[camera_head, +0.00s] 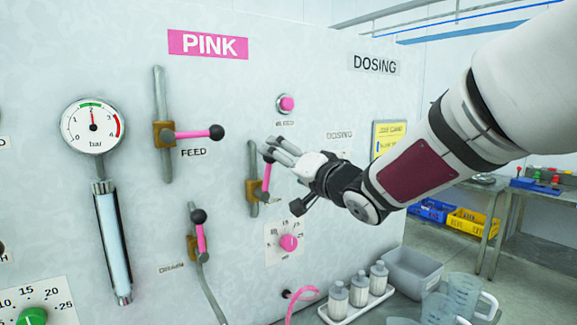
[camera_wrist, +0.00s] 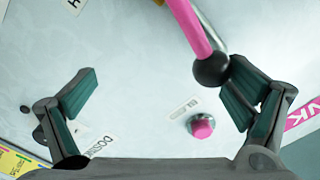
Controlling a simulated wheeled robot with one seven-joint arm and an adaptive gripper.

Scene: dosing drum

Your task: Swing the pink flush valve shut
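The flush valve has a pink lever (camera_head: 266,179) with a black ball tip, on a brass body (camera_head: 252,190) on a vertical pipe. Its label is mostly hidden. The lever points up, roughly along the pipe. In the wrist view the pink lever (camera_wrist: 188,26) enters from the top and its black ball (camera_wrist: 211,70) is right beside the right-hand finger, perhaps touching it. My gripper (camera_head: 288,178) is at the lever, its fingers spread on either side. In the wrist view my gripper (camera_wrist: 160,95) is open with a wide empty gap.
The feed lever (camera_head: 195,134) lies horizontal; the drain lever (camera_head: 200,238) stands upright. The bleed button (camera_head: 287,103) is above my gripper and a pink dial (camera_head: 289,242) below. White bottles (camera_head: 359,292) and a grey bin (camera_head: 413,270) stand lower right.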

